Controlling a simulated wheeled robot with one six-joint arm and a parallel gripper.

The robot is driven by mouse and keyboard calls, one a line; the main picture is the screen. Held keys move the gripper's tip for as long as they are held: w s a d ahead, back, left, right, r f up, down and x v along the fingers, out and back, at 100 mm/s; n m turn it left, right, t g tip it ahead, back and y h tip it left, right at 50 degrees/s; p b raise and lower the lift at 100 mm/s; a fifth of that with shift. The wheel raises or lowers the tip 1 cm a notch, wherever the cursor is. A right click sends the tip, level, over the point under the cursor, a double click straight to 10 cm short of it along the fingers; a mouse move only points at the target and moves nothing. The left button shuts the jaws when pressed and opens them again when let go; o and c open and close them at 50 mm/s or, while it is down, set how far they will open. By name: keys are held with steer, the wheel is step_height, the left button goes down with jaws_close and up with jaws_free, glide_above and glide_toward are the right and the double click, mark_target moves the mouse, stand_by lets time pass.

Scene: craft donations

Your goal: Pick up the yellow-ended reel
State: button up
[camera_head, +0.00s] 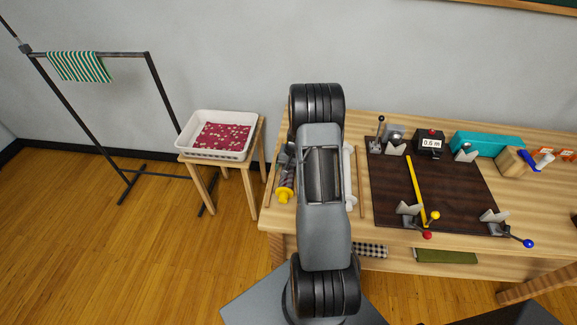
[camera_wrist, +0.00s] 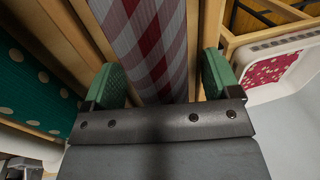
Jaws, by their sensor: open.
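The yellow-ended reel (camera_head: 286,194) lies at the left end of the wooden table in the head view, its yellow end toward the front edge. My arm hides much of it. My gripper (camera_wrist: 163,78) is open, with one green-padded finger on each side of the roll. I cannot tell whether the pads touch it.
A teal dotted roll (camera_wrist: 35,85) lies beside it, past wooden rails. A white basket (camera_head: 215,154) with red cloth stands on a stool at left. A dark board (camera_head: 450,190) with clamps and a yellow stick (camera_head: 415,190) lies to the right.

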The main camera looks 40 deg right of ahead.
steer(key=c, duration=1.1)
